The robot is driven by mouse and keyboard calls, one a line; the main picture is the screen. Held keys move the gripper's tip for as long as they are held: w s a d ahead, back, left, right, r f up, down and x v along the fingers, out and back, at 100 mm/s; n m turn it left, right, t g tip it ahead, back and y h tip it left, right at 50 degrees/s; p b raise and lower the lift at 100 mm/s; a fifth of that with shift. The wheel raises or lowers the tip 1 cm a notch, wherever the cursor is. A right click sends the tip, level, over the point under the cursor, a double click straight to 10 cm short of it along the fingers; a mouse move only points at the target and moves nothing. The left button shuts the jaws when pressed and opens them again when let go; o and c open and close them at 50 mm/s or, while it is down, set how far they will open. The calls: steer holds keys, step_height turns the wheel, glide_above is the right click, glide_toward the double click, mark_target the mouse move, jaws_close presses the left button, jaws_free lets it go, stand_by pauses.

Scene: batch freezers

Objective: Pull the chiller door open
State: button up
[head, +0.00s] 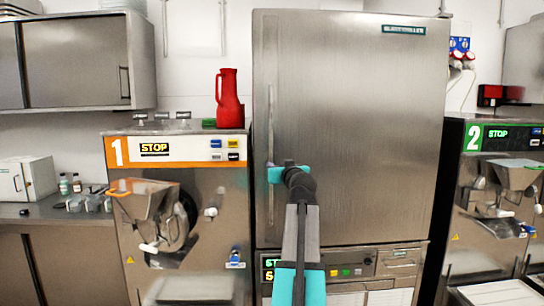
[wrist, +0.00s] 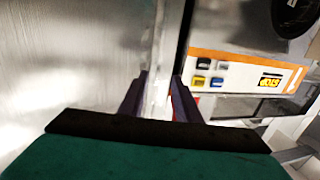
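The chiller door (head: 355,130) is a tall brushed-steel door in the middle of the head view, and it looks shut. Its long vertical handle (head: 271,120) runs along its left side. My gripper (head: 275,173) is at the handle, a little below its middle, and my arm hides part of the lower door. In the wrist view, the two dark fingers of my gripper (wrist: 160,85) stand apart, one on each side of a steel strip that looks like the handle (wrist: 162,60). Whether they press on it is unclear.
Freezer 1 (head: 178,150) stands close on the left, with a red jug (head: 229,98) on top. Freezer 2 (head: 497,139) stands on the right. A control panel (head: 345,271) sits below the door. A wall cabinet (head: 75,60) and a counter are at far left.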

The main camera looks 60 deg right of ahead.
mark_target(272, 154)
steer(key=shift+s+d+r, duration=0.2)
steer(key=shift+s+r, duration=0.4)
steer(key=shift+r, duration=0.3)
steer(key=p+x, duration=0.3)
steer(key=x, duration=0.9)
steer(key=shift+d+r+p, duration=0.15)
steer(key=shift+d+p, duration=0.05)
steer(key=shift+p, duration=0.15)
steer(key=shift+x, duration=0.8)
jaws_close()
